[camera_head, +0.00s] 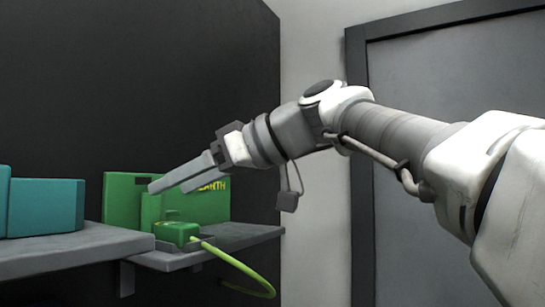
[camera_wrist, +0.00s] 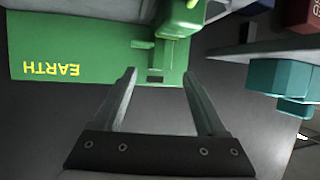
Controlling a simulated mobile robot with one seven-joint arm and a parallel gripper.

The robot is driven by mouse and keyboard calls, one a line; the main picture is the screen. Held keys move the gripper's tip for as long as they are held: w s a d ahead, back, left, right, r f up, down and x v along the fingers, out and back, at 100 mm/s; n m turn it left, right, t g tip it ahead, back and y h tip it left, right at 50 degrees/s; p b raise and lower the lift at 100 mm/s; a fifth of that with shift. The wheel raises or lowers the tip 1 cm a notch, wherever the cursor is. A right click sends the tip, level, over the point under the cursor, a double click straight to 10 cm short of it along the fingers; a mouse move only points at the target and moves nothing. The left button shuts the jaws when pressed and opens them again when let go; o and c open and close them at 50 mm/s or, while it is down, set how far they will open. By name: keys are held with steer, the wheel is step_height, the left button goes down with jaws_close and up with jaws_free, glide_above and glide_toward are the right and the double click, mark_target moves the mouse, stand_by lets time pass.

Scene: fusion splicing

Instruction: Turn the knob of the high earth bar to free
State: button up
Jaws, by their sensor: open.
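The green earth bar (camera_head: 122,200) stands upright on a grey shelf, with yellow EARTH lettering partly hidden behind my gripper. In the wrist view the bar (camera_wrist: 100,55) appears with its lettering upside down. A smaller green block (camera_head: 177,232) with a yellow-green cable sits in front of it. I cannot make out for certain which part is the knob or how it is turned. My gripper (camera_head: 172,186) is open and empty, in front of the green bar. In the wrist view its two fingers (camera_wrist: 159,74) are spread, with the lower edge of the green panel between and beyond them.
Teal boxes (camera_head: 45,207) stand on the grey shelf (camera_head: 75,258) at the left; teal blocks (camera_wrist: 280,75) also show at the right of the wrist view. The yellow-green cable (camera_head: 245,268) loops below the shelf edge. A dark wall (camera_head: 200,70) is behind.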

steer(key=v, duration=1.3)
steer(key=s+d+f+m+h, duration=0.3)
steer(key=d+f+m+h, duration=0.1)
steer(key=f, duration=1)
steer(key=s+d+f+m+t+h, duration=0.1)
steer(key=s+d+f+m+h, duration=0.3)
steer(key=f, duration=1)
steer(key=s+d+f+m+t+h, duration=0.1)
steer(key=s+d+f+m+h, duration=0.2)
steer(key=d+f, duration=0.6)
step_height(320, 180, down, 6)
steer(key=m+h, duration=0.2)
steer(key=m, duration=0.1)
steer(key=shift+s+m, duration=0.3)
steer(key=shift+m, duration=0.1)
